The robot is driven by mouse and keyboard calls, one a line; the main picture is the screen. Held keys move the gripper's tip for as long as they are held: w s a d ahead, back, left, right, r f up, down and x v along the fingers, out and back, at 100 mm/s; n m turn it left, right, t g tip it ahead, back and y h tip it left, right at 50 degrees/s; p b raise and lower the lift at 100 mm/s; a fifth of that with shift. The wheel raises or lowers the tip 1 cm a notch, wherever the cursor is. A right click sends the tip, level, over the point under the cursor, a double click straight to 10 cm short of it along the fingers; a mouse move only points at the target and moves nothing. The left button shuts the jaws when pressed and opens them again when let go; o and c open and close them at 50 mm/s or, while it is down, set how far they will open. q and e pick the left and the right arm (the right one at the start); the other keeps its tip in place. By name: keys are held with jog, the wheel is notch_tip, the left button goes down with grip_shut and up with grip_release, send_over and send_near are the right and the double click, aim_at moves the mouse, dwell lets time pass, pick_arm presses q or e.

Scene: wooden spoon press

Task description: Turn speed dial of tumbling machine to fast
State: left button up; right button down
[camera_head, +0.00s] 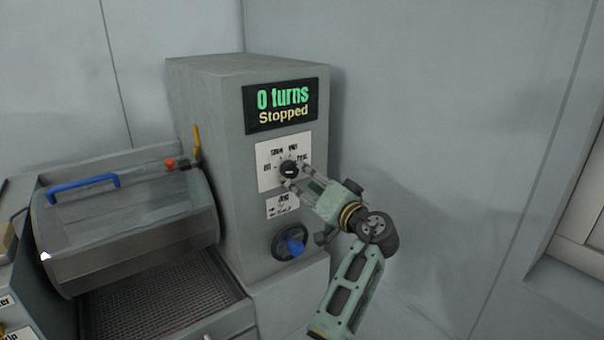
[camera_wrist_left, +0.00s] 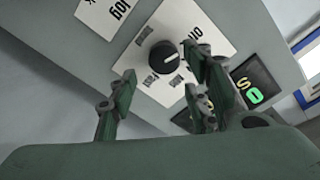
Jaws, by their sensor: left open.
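The speed dial (camera_head: 288,171) is a round black knob on a white label panel (camera_head: 266,157) on the front of the grey tumbling machine (camera_head: 215,120). Labels around it appear to run from off at the left to fast at the right; I cannot tell its exact setting. The display (camera_head: 281,105) reads "0 turns" and "Stopped". My left gripper (camera_head: 297,177) is open, its fingertips close in front of the dial. In the left wrist view the dial (camera_wrist_left: 165,58) lies between and beyond the spread fingers (camera_wrist_left: 160,78); contact is not clear. My right gripper is not in view.
Below the dial are a small jog panel (camera_head: 283,206) and a dark round control with a blue centre (camera_head: 290,245). A grey drum (camera_head: 130,236) with a blue handle (camera_head: 84,187) stands at the left. The grey wall (camera_head: 440,130) to the right is bare.

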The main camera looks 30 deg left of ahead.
aim_at(294, 173)
pick_arm(q)
jog(key=p+x, duration=0.1)
jog(key=x, duration=0.3)
jog(key=shift+a+r, duration=0.1)
jog(key=shift+a, duration=0.15)
jog(key=shift+w+a, duration=0.25)
jog(key=shift+a, duration=0.1)
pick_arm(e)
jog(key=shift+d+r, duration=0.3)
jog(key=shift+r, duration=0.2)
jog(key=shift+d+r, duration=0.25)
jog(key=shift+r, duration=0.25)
pick_arm(q)
jog(key=c, duration=1)
jog(key=shift+c, duration=0.3)
